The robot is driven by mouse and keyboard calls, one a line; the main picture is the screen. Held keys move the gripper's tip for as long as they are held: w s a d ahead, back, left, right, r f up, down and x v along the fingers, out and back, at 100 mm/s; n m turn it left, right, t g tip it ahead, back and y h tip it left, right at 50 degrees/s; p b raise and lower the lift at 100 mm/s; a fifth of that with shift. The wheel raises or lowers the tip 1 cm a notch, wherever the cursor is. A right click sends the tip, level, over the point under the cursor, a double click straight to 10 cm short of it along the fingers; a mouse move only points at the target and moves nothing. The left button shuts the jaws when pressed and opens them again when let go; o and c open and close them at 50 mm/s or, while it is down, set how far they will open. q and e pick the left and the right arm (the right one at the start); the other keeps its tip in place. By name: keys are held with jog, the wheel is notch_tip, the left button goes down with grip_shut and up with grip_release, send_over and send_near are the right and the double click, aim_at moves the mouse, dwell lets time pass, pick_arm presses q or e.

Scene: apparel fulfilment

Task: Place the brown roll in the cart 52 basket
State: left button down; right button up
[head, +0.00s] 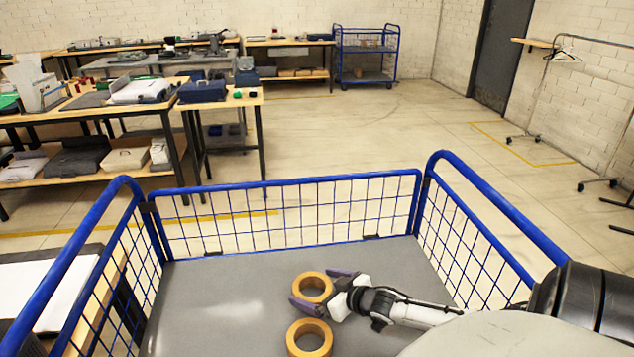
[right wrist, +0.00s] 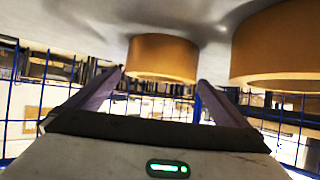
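Two brown rolls are in the blue-framed cart basket, over its grey floor (head: 215,300). The far brown roll (head: 328,290) is between the fingers of my right gripper (head: 318,288); the near brown roll (head: 309,350) lies beside it, closer to me. In the right wrist view, the far roll (right wrist: 163,58) sits between the two fingertips (right wrist: 161,76), with little or no gap on either side. I cannot tell whether the fingers press on it. The near roll (right wrist: 275,50) is outside the fingers, at right. My left gripper is out of view. No cart number is readable.
Blue wire-mesh sides (head: 290,215) with tube rails enclose the basket at left, back and right. Tables with folded clothes and boxes (head: 140,90) stand at back left. Another blue cart (head: 366,55) stands far back. The basket's left floor area is clear.

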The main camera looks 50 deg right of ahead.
jog(key=shift+r, duration=0.2)
jog(key=shift+s+r+p, duration=0.15)
jog(key=shift+s+p, duration=0.1)
jog(key=shift+p, duration=0.25)
jog(key=p+v, duration=0.4)
jog(key=v, duration=0.2)
jog(key=shift+a+r, duration=0.1)
jog(key=shift+v, duration=2.65)
